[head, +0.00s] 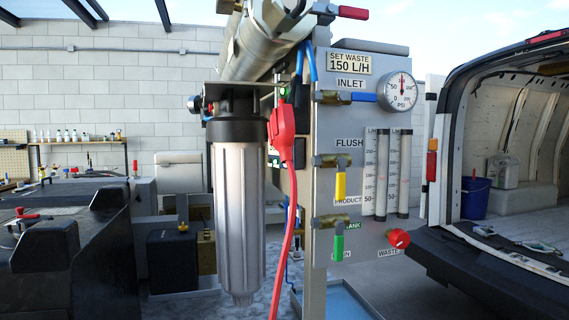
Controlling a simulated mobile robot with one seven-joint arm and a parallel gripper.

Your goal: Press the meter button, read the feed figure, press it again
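I cannot pick out a meter button or a feed figure for certain. A dark box (288,185) sits partly hidden behind the filter housing and a red clamp-like part; no figure is readable on it. A small black and red round fitting (195,105) sticks out left of the filter head; I cannot tell what it is. The panel (325,232) carries a round PSI gauge (398,92), two clear flow tubes (376,172) with scales, and a sign (349,63) reading "SET WASTE 150 L/H". My gripper is not in view.
A clear filter housing (238,210) hangs in front, with a red clamp-like part (281,132) and cable beside it. Blue (362,97), yellow (340,185) and green (338,245) valve handles and a red knob (398,238) project from the panel. An open van (448,170) stands right.

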